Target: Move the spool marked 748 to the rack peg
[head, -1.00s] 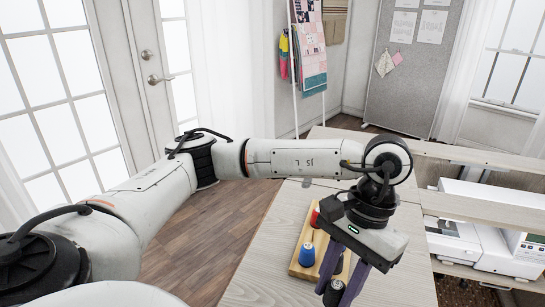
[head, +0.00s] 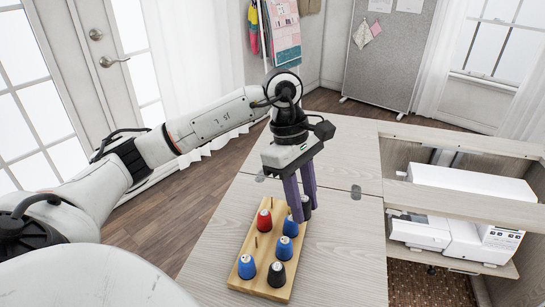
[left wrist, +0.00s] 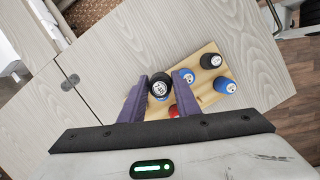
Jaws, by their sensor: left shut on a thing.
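The wooden peg rack (head: 262,257) lies on the table and carries a red spool (head: 264,219), blue spools (head: 284,249) and a dark spool (head: 276,274). My left gripper (head: 303,212), with purple fingers, is shut on another dark spool (head: 307,206) near the rack's far right edge. In the left wrist view this black spool (left wrist: 159,87) sits upright between the fingers, its pale label facing the camera. I cannot read its number. It looks raised, but its exact height is unclear. A bare peg (head: 257,241) stands on the rack's left side. My right gripper is out of view.
The pale wooden tabletop (head: 340,255) is clear right of the rack. A hinge line crosses it behind. A white sewing machine (head: 460,215) sits in the cabinet opening at the right. Another blue spool (head: 291,226) stands close to my fingers.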

